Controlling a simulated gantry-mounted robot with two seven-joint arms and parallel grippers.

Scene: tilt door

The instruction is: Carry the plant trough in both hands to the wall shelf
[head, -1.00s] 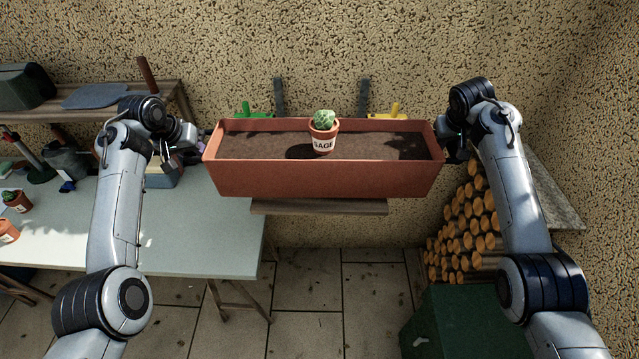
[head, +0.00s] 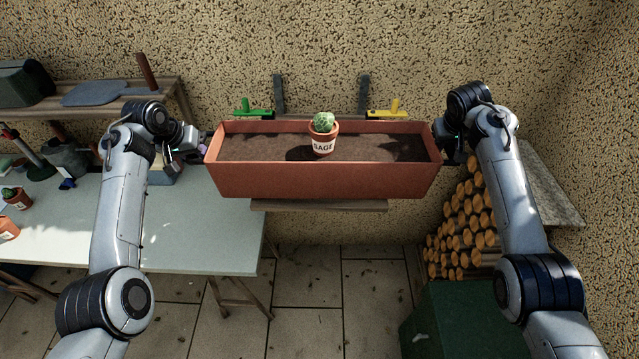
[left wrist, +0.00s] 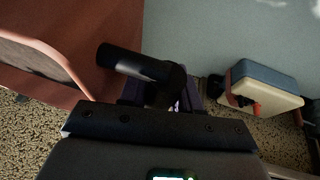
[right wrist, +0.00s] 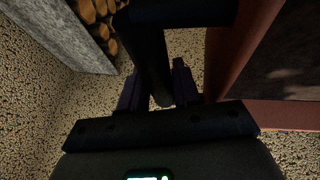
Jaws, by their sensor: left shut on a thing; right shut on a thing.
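The terracotta plant trough (head: 320,180) hangs level between my two grippers, its soil bare around a small cactus pot labelled SAGE (head: 322,138). The pot stands upright near the middle. My left gripper (left wrist: 160,92) is shut on the black handle at the trough's left end. My right gripper (right wrist: 157,88) is shut on the black handle at its right end.
Two dark brackets (head: 279,92) rise on the wall behind the trough. A green-handled item (head: 252,113) and a yellow-handled item (head: 387,113) show over its back rim. A workbench (head: 190,230) stands left; stacked logs (head: 465,225) and a green box (head: 450,320) stand right.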

